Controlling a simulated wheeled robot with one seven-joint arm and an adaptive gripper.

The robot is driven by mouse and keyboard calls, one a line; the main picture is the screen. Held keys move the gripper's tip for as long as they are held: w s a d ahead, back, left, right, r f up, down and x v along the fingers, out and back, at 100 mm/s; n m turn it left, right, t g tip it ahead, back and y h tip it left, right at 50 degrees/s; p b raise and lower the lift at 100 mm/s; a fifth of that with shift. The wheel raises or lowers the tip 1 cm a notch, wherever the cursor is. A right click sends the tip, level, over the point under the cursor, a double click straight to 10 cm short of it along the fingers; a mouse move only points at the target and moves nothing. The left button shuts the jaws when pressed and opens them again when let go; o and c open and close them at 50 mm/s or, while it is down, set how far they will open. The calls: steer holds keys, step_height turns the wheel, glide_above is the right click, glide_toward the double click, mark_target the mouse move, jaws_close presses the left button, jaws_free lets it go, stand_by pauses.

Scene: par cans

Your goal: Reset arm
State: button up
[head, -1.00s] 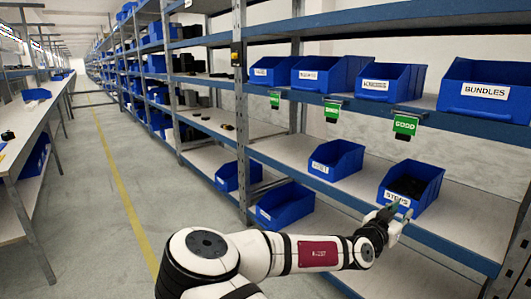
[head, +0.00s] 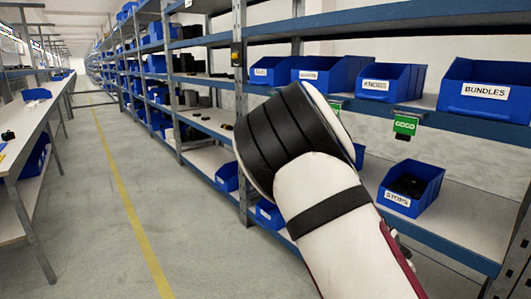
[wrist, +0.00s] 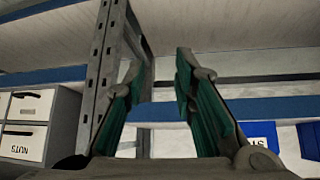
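My gripper (wrist: 160,75) shows in the wrist view as two fingers with green inner pads. They stand apart, with nothing between them, so it is open and empty. In the head view my white and black arm (head: 318,185) is folded up large in the foreground and hides most of the gripper. A blue bin labelled STOPS (head: 398,202), with dark parts inside, stands on the lower shelf just right of the arm. A blue bin (wrist: 263,135) also shows at the right of the wrist view.
Blue bins, including BUNDLES (head: 485,90), line the upper shelf, with a green GOOD tag (head: 405,125) below. A metal upright (wrist: 115,50) and white drawers (wrist: 30,120) show in the wrist view. The aisle floor (head: 105,220) at left is clear.

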steer(key=s+a+r+n+g+y, duration=0.1)
steer(key=s+a+r+n+y, duration=0.2)
steer(key=s+a+r+y, duration=0.4)
steer(key=s+a+r+n+g+y, duration=0.1)
steer(key=s+a+r+n+y, duration=0.2)
steer(key=s+a+r, duration=0.6)
steer(key=s+r+n+g+h, duration=0.1)
steer(key=s+r+n+h, duration=0.15)
steer(key=s, duration=0.75)
steer(key=s+r+n+h, duration=0.1)
steer(key=s+r+n, duration=0.25)
steer(key=s, duration=0.65)
step_height(320, 180, up, 32)
steer(key=t+p, duration=0.3)
steer(key=p, duration=2.8)
steer(key=shift+r+n+t, duration=0.25)
steer(key=shift+n+t, duration=0.05)
